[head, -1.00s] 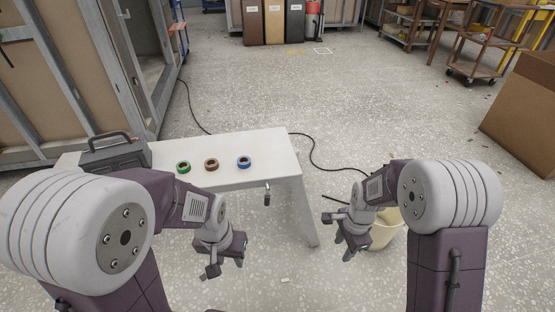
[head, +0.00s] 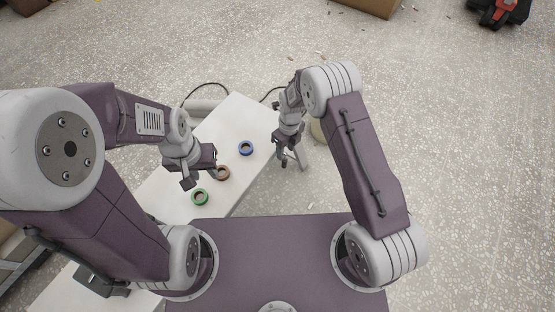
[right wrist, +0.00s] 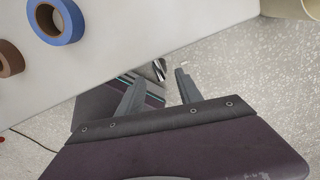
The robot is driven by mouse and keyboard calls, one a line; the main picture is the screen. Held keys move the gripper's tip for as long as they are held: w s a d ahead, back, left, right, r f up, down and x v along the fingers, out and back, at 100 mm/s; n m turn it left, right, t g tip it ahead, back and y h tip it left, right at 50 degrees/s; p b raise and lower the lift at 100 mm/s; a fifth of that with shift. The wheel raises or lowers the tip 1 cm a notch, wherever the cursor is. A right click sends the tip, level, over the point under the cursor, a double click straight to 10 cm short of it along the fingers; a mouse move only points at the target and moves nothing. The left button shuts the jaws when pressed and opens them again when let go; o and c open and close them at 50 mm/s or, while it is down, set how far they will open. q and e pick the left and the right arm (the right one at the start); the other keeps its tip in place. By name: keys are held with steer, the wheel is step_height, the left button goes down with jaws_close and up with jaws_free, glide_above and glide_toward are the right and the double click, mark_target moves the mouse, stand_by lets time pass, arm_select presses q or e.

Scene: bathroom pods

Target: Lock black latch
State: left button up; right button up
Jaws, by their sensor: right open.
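I cannot make out a black latch in these frames. A dark case (head: 97,283) is at the bottom left of the head view, partly cut off and hidden by my arm; no latch shows on it. My right gripper (head: 291,160) is open beside the right end of the white table. In the right wrist view, its two fingers (right wrist: 158,84) are apart, and a small metallic piece (right wrist: 158,69) shows beyond them by the table edge. My left gripper (head: 201,179) appears open and empty over the table, near the brown tape roll.
The white table (head: 165,192) runs from bottom left to upper middle. Green (head: 200,197), brown (head: 222,173) and blue (head: 246,148) tape rolls lie on it. A pale bucket (head: 317,132) stands behind my right arm.

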mark_target(284, 162)
steer(key=shift+f, duration=0.2)
steer(key=f+b, duration=0.1)
steer(key=f, duration=0.2)
steer(key=f+b, duration=0.1)
steer(key=f, duration=0.1)
steer(key=f+b, duration=0.1)
steer(key=f, duration=0.2)
steer(key=shift+s+a+f+b, duration=0.1)
steer(key=shift+s+f+b, duration=0.15)
steer(key=shift+f+b, duration=0.1)
jaws_close()
stand_by(0.8)
